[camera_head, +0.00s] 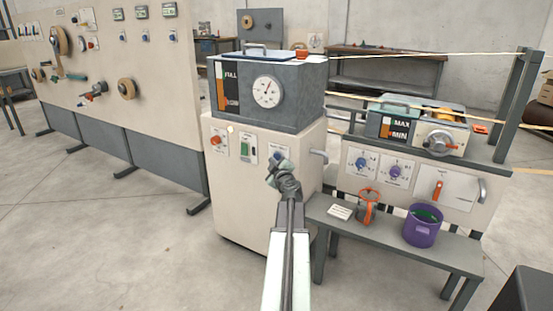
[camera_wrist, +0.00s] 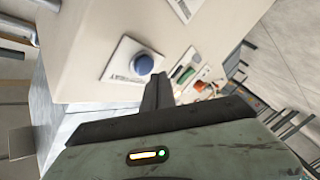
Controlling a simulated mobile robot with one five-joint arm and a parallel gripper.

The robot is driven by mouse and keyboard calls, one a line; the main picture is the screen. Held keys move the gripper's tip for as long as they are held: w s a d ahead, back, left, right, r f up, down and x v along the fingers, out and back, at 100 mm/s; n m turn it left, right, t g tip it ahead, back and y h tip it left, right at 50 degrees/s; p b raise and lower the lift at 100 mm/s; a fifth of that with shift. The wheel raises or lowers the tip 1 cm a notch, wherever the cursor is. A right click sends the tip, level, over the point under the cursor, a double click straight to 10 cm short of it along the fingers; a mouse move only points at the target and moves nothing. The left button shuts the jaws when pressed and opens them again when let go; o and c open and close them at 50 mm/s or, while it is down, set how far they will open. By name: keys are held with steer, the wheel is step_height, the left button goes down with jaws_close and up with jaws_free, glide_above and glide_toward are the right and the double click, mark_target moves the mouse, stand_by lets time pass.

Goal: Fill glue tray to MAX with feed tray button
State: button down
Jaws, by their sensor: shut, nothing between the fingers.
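The glue tray (camera_head: 372,128) is the grey box at the right in the head view. Its front gauge (camera_head: 399,129) reads MAX and MIN with an orange strip beside it; the exact level is too small to read. A round blue button (camera_wrist: 143,64) on a white plate shows in the wrist view, on the cream cabinet front (camera_head: 238,190); its label is unreadable. My gripper's fingers (camera_wrist: 158,90) are shut and empty, just beside the blue button; contact cannot be told.
A grey tank (camera_head: 300,100) with a FULL gauge and dial tops the cabinet. An orange-red knob (camera_head: 215,140) and green switch (camera_head: 246,150) sit left of my gripper. A low bench (camera_head: 395,234) with a purple pot (camera_head: 422,228) stands right. Floor is clear at left.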

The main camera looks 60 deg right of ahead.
steer(key=shift+d, duration=0.1)
stand_by(0.4)
steer(key=shift+d, duration=0.3)
steer(key=shift+d, duration=0.45)
stand_by(0.5)
steer(key=shift+a, duration=0.15)
stand_by(4.4)
steer(key=shift+a, duration=0.7)
steer(key=shift+a, duration=2.5)
